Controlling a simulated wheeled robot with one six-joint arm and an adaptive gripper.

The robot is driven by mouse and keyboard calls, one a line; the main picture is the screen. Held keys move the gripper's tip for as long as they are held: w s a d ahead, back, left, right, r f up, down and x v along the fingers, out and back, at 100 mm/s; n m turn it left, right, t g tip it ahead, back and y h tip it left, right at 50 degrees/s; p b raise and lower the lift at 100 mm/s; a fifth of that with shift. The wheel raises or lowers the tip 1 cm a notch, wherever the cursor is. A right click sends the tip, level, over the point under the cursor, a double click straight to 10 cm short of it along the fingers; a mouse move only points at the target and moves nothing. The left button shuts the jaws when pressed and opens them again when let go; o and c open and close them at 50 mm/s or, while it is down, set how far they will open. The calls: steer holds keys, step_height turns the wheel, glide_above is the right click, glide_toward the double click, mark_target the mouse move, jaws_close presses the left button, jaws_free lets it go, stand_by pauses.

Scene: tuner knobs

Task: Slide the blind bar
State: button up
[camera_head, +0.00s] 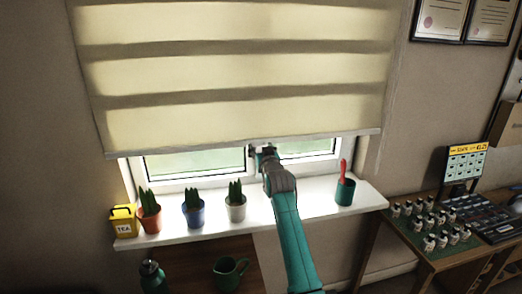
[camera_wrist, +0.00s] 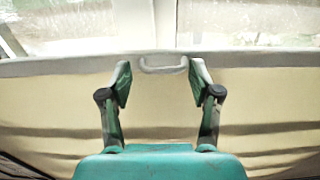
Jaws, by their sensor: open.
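The cream striped blind (camera_head: 240,75) hangs over the upper part of the window. Its pale bottom bar (camera_head: 180,149) runs across the window, a little lower at the left end. In the wrist view, the bar (camera_wrist: 60,66) crosses the picture, with the blind fabric below it and the window above. A pale loop handle (camera_wrist: 163,68) is at the middle of the bar. My gripper (camera_wrist: 161,72) is open, with one finger on each side of the handle and gaps between. In the head view, my gripper (camera_head: 263,151) is at the bar's middle and hides the handle.
Below, the white sill (camera_head: 180,237) holds a yellow tea tin (camera_head: 123,221), several potted cacti including a blue pot (camera_head: 193,215), and a green pot (camera_head: 345,191) with a red-handled tool. A desk (camera_head: 425,262) with knobs stands right. Free sill lies between the pots.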

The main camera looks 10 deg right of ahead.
steer(key=shift+c, duration=0.2)
jaws_close()
step_height(320, 180, up, 29)
steer(key=shift+d, duration=0.2)
steer(key=shift+c, duration=1)
jaws_free()
steer(key=shift+o, duration=1.2)
steer(key=shift+w+d+f, duration=0.1)
steer(key=shift+d, duration=0.05)
steer(key=shift+a, duration=0.35)
steer(key=s, duration=1.2)
